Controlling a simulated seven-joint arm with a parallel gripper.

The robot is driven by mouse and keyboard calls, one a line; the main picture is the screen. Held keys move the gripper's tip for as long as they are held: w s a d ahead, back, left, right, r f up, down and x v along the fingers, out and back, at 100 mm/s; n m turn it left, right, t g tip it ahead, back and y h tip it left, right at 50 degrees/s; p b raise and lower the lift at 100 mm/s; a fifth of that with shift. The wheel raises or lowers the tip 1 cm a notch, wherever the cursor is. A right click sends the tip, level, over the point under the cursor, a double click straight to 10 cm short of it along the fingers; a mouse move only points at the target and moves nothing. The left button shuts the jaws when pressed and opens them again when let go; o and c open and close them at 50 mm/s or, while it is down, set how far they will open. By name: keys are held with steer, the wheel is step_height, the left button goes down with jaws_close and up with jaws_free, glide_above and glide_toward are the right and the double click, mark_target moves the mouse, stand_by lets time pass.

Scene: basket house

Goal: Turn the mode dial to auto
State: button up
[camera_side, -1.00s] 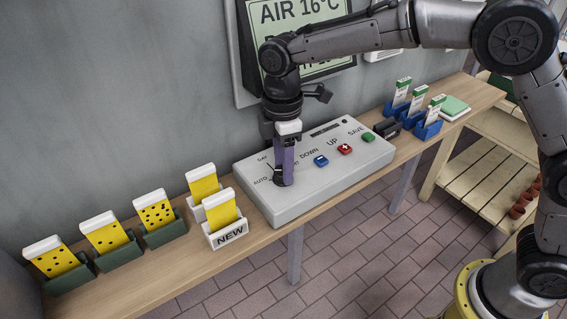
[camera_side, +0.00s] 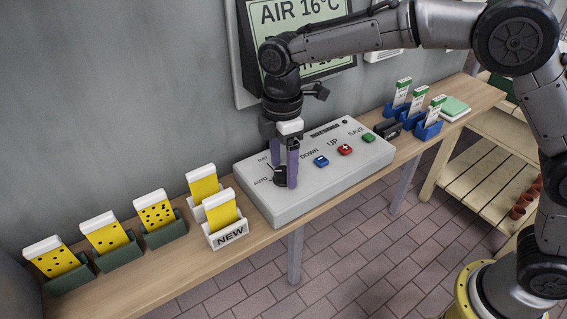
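The mode dial (camera_side: 281,177) is a small black knob on the left part of the grey control box (camera_side: 325,190). Labels DAY and AUTO are printed around it, with AUTO at its left. My gripper (camera_side: 286,177) points down at the dial, with its two purple fingers around or beside it. A gap shows between the fingers. The fingers partly hide the dial, so I cannot tell where its pointer aims or whether the fingers touch it.
A blue DOWN button (camera_side: 321,161), a red UP button (camera_side: 345,149) and a green SAVE button (camera_side: 368,137) lie right of the dial. A white NEW holder (camera_side: 230,235) with yellow cards stands left of the box. A wall display (camera_side: 300,40) hangs behind my arm.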

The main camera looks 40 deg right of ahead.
mark_target(282, 169)
step_height(282, 169, up, 14)
steer(key=shift+w, duration=0.2)
stand_by(0.5)
steer(key=shift+f, duration=0.1)
steer(key=s+d+r+m+t, duration=0.3)
steer(key=s+d+m, duration=0.6)
steer(key=s+d, duration=0.5)
steer(key=s+d+f+m+t, duration=0.1)
steer(key=s+d+f+m, duration=0.2)
steer(key=s, duration=0.3)
steer(key=s+d+f+m+t, duration=0.2)
steer(key=s+d+f+m, duration=0.1)
steer(key=s+f+m, duration=0.1)
steer(key=shift+s+d+f, duration=0.4)
steer(key=shift+s+f, duration=0.45)
steer(key=shift+s, duration=0.3)
